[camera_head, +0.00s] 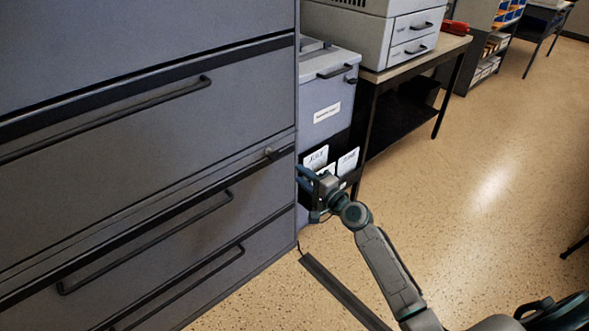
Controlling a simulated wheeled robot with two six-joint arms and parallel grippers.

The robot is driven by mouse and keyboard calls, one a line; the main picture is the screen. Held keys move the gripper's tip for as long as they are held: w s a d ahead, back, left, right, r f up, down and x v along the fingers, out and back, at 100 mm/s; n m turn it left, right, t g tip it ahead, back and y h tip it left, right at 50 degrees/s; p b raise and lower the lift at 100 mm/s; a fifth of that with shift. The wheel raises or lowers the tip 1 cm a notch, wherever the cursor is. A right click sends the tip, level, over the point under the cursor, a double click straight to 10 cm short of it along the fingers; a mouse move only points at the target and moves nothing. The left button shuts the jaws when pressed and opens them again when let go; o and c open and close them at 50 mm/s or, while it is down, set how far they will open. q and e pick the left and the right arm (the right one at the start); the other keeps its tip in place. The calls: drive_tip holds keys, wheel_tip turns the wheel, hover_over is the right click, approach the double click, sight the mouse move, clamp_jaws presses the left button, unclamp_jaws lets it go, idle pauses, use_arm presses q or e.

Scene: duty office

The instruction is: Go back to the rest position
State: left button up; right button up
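My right gripper (308,180) is at the end of my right arm, which comes in from the lower right. It is near the right edge of the grey filing cabinet (150,150), in front of the smaller grey cabinet behind. The fingers are small and dark, and I cannot tell whether they are open or shut, or whether they touch the cabinet edge. My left gripper is not in view. The cabinet's drawers with black bar handles look closed.
Shelves (490,50) with blue bins are farther back. The speckled tan floor (480,170) is open on the right.

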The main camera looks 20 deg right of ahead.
drive_tip(key=shift+s+d, duration=0.15)
drive_tip(key=shift+s, duration=0.15)
